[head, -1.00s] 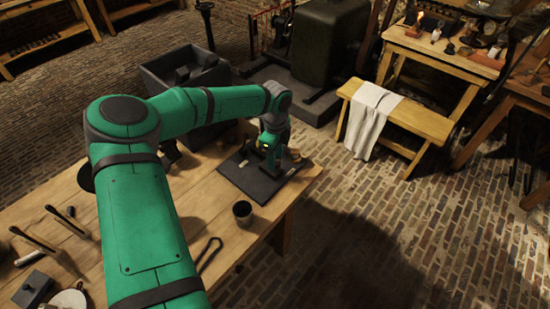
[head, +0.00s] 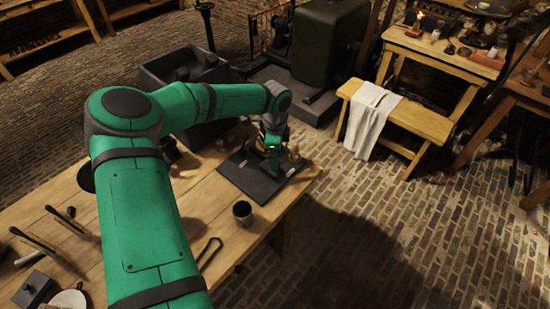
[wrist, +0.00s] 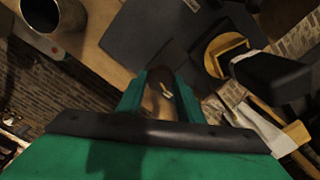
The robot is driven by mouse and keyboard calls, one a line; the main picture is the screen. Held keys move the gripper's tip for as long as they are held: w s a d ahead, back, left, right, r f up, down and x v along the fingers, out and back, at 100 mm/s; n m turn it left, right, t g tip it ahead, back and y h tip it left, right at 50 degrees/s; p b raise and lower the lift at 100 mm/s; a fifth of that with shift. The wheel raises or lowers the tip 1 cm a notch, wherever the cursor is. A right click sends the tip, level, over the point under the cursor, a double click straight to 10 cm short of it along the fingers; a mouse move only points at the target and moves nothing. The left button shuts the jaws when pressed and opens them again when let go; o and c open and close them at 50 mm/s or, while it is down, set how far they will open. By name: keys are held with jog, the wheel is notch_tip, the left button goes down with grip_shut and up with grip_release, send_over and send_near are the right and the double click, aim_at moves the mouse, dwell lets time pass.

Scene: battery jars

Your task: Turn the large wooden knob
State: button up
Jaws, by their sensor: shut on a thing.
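A dark slab (head: 236,176) lies near the table's right end and bears small fittings. My gripper (head: 274,168) points down over it. In the wrist view its two green fingers (wrist: 161,80) are closed around a dark brown rounded thing (wrist: 160,76), which appears to be the large wooden knob. The fingers and shadow hide most of it, so its angle is unclear. A round yellow-brown fitting (wrist: 222,47) with a black block-like part (wrist: 270,75) sits to the right of the fingers. Small wooden pieces (head: 294,152) show beside the gripper in the head view.
A dark cup (head: 242,212) stands in front of the slab on the wooden table (head: 205,192). A black looped tool (head: 210,252) lies nearer. A grey bin (head: 160,82) stands behind. A bench with a white cloth (head: 370,118) is at right, beyond open brick floor.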

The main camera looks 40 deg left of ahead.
jog(key=shift+a, duration=0.1)
jog(key=o, duration=1.1)
jog(key=shift+c, duration=0.2)
jog(key=shift+r, duration=0.1)
notch_tip(320, 180, up, 11)
jog(key=shift+f, duration=0.2)
